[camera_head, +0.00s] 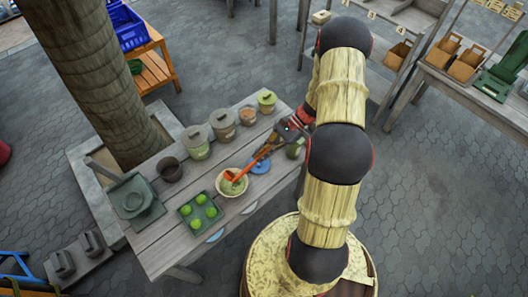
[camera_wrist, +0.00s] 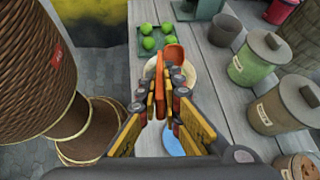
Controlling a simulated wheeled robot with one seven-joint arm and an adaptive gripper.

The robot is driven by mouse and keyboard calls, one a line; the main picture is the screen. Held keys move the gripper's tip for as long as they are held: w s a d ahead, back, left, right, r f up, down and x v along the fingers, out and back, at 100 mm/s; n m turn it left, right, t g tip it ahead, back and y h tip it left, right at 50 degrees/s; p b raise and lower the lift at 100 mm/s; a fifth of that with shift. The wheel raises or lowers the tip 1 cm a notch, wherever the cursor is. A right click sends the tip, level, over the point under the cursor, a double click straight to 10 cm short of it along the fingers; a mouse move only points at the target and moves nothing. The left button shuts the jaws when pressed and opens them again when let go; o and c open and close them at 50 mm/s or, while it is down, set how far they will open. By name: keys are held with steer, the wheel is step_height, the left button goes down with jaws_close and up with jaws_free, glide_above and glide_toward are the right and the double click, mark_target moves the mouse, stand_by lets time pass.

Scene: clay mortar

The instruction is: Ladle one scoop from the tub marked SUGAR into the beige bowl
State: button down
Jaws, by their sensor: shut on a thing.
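My gripper (camera_head: 285,134) is shut on the handle of an orange ladle (camera_head: 262,155); the ladle also shows in the wrist view (camera_wrist: 174,54), ahead of my fingers (camera_wrist: 160,88). The ladle's head is at the beige bowl (camera_head: 220,188); I cannot tell whether it touches it. Something greenish shows inside the bowl. The bowl is partly hidden by the ladle in the wrist view (camera_wrist: 190,77). Lidded tubs stand behind: a green one (camera_head: 197,149), a beige one (camera_head: 223,128), and a smaller brownish one (camera_head: 248,117). Their labels are too small to read, so I cannot tell which is SUGAR.
A small green-topped container (camera_head: 267,103) ends the tub row. A dark pot (camera_head: 170,170), a green scale (camera_head: 136,202) and a green tray (camera_head: 184,212) of green fruit are left of the bowl. A blue disc (camera_head: 261,166) lies right of it. A tree trunk (camera_head: 95,75) rises behind the table.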

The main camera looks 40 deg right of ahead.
steer(key=a+r+h+p, duration=0.7)
steer(key=a+h+p, duration=0.4)
steer(key=a, duration=0.2)
steer(key=shift+s+n, duration=0.25)
steer(key=shift+n, duration=0.15)
steer(key=shift+f, duration=0.1)
stand_by(0.6)
